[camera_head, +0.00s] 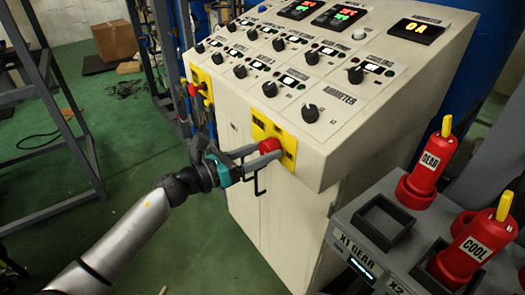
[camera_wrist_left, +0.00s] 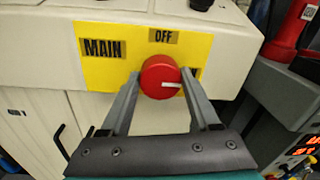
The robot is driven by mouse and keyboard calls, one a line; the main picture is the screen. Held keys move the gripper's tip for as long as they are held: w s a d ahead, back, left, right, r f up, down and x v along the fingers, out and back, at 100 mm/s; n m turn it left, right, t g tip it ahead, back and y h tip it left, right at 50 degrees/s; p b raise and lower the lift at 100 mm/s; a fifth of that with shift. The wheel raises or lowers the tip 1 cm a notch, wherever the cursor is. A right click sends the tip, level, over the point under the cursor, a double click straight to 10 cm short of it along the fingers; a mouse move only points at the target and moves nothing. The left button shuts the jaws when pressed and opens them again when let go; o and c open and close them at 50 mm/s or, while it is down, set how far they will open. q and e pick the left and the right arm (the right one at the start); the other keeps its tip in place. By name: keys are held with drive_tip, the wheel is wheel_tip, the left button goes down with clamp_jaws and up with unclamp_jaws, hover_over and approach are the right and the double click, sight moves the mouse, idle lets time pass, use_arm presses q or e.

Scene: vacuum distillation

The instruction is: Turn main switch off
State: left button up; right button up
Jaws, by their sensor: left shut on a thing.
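The main switch is a round red knob (camera_head: 269,146) on a yellow plate (camera_head: 262,130) on the front of the cream control panel. In the left wrist view the knob (camera_wrist_left: 160,77) sits between "MAIN" on the left and a partly hidden label on the right, with "OFF" above. A white line on the knob points right, toward the partly hidden label. My left gripper (camera_head: 264,151) is shut on the knob, one finger on each side, as the left wrist view (camera_wrist_left: 160,84) shows. My right gripper is not in view.
A second red knob on yellow (camera_head: 194,89) is on the panel's left side. Black dials (camera_head: 310,113) and lit displays (camera_head: 415,29) cover the sloped top. A grey holder (camera_head: 345,215) with red "GEAR" (camera_head: 433,157) and "COOL" (camera_head: 475,245) units stands right. A grey frame (camera_head: 60,120) stands left.

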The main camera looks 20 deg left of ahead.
use_arm(q)
drive_tip(key=shift+n, duration=0.3)
drive_tip(key=n+p, duration=0.1)
drive_tip(key=n, duration=0.2)
drive_tip(key=shift+n, duration=0.3)
drive_tip(key=n+p, duration=0.2)
drive_tip(key=n, duration=0.2)
drive_tip(key=shift+n, duration=0.3)
drive_tip(key=n+p, duration=0.2)
drive_tip(key=n, duration=0.3)
drive_tip(key=shift+n+p, duration=0.3)
drive_tip(key=shift+n+t+p, duration=0.3)
drive_tip(key=shift+n+p, duration=0.5)
drive_tip(key=shift+n, duration=1.2)
drive_tip(key=shift+f, duration=0.1)
drive_tip(key=o, duration=1.4)
drive_tip(key=shift+c, duration=0.2)
